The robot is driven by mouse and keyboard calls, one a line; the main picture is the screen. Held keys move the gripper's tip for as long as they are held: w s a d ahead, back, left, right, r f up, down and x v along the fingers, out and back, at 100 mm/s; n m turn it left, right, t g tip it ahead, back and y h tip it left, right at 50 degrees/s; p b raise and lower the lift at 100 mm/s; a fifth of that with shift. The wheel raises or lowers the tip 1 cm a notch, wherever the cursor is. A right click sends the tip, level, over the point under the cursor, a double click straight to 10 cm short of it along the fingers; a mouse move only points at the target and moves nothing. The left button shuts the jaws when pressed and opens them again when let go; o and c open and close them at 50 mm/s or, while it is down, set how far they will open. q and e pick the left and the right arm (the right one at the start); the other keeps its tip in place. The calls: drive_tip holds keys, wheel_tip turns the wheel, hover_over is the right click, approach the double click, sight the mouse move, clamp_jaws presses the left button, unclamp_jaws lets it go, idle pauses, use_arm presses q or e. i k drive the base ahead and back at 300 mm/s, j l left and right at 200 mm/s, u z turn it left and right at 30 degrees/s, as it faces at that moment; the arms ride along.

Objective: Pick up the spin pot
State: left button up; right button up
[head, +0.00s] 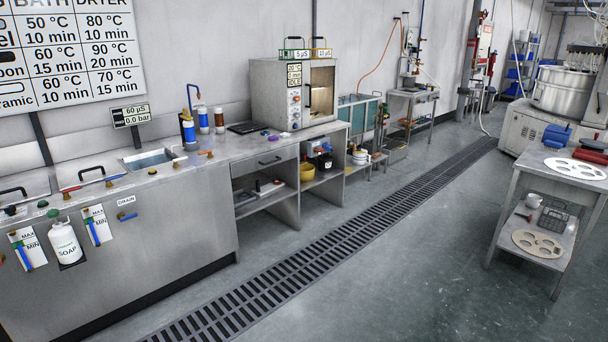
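No thing in view can be surely told as the spin pot. A yellow round pot (307,172) stands on an open shelf under the long steel counter. A large round metal drum (563,90) sits on a machine at the back right. Neither of my grippers shows in the head view.
The steel counter (170,225) with sinks runs along the left wall. An oven-like cabinet (293,93) stands on it. A floor grating (300,268) runs alongside. The steel table (540,165) at the right holds perforated discs. The floor between is clear.

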sight(302, 173)
drive_tip(key=i+l+z, duration=0.1)
drive_tip(key=i+z, duration=0.35)
drive_tip(key=i, duration=2.5)
drive_tip(key=i+u, duration=0.2)
drive_tip(key=i, duration=0.3)
drive_tip(key=i+l+u, duration=0.25)
drive_tip(key=i, duration=0.2)
drive_tip(key=i+l+u, duration=0.2)
drive_tip(key=i, duration=0.3)
drive_tip(key=i+l+u, duration=0.25)
drive_tip(key=i+l, duration=0.05)
drive_tip(key=i, duration=0.15)
